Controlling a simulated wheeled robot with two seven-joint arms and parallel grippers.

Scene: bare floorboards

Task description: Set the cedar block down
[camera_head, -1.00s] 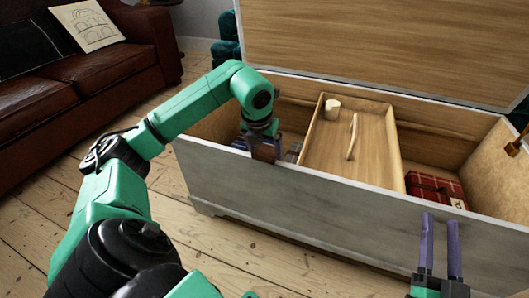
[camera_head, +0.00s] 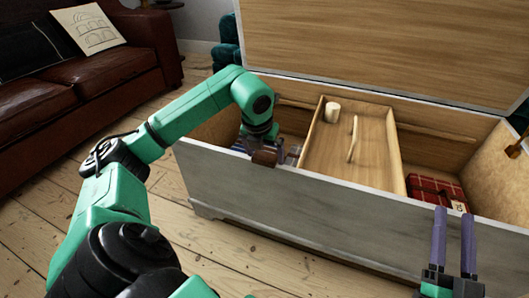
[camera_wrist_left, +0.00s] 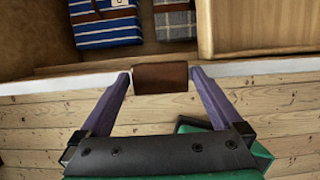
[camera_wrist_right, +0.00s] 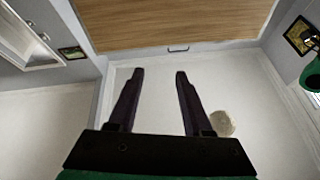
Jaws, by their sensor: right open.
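The cedar block (camera_head: 264,159) is a small dark brown block at the chest's front rim, toward its left end. My left gripper (camera_head: 262,149) reaches down to it from above.
The open chest (camera_head: 300,215) has its wooden lid (camera_head: 390,45) raised behind. Inside are a wooden tray (camera_head: 375,165) with a white cylinder (camera_head: 332,112) and a pale stick (camera_head: 352,140), a red plaid cloth (camera_head: 432,188), and blue striped (camera_wrist_left: 107,30) and grey plaid (camera_wrist_left: 175,25) bundles.

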